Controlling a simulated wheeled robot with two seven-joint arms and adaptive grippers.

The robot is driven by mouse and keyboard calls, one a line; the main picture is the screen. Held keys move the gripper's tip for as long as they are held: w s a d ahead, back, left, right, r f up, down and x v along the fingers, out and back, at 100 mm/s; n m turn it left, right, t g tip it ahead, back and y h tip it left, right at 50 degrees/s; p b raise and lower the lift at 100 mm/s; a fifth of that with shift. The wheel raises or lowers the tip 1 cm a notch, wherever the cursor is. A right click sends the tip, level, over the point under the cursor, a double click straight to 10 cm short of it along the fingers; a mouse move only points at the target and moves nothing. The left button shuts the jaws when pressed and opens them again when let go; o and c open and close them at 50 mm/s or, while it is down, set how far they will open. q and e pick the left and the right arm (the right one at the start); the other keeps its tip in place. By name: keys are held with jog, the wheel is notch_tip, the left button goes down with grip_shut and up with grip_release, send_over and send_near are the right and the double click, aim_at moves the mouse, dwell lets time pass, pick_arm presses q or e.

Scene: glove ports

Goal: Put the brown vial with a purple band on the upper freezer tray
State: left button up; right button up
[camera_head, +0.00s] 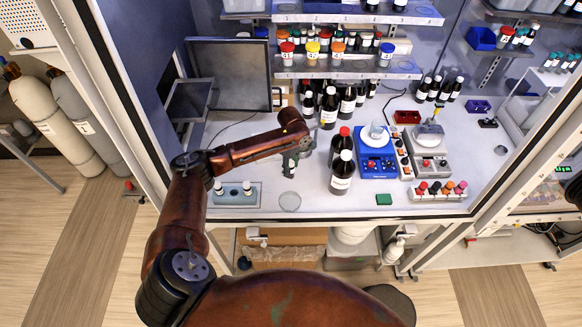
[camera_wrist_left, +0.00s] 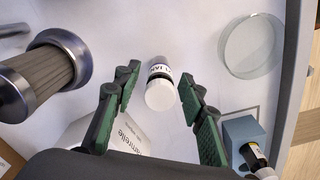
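My left gripper (camera_head: 290,162) hangs above the white bench, with its arm reaching in from the left. In the left wrist view its two green-padded fingers (camera_wrist_left: 158,85) are apart. A small dark vial (camera_wrist_left: 158,67) with a white cap and a white label shows between them, with a gap on both sides. I cannot make out a purple band on it. A second small vial (camera_wrist_left: 254,156) sits in a blue-grey block (camera_wrist_left: 240,130). In the head view this block (camera_head: 222,198) carries two white-capped vials. I cannot make out a freezer tray. My right gripper is out of view.
A clear round dish (camera_head: 290,201) lies near the bench front. Brown bottles (camera_head: 341,174) and a blue device (camera_head: 375,162) stand right of my gripper. Shelves (camera_head: 345,68) with jars hang behind. A ribbed metal cylinder (camera_wrist_left: 40,75) is close in the wrist view.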

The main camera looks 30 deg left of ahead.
pick_arm(q)
jog(key=shift+r, duration=0.3)
notch_tip(320, 180, up, 10)
jog(key=shift+r+b, duration=0.2)
jog(key=shift+b, duration=0.55)
jog(key=shift+r, duration=0.65)
jog(key=shift+r, duration=0.1)
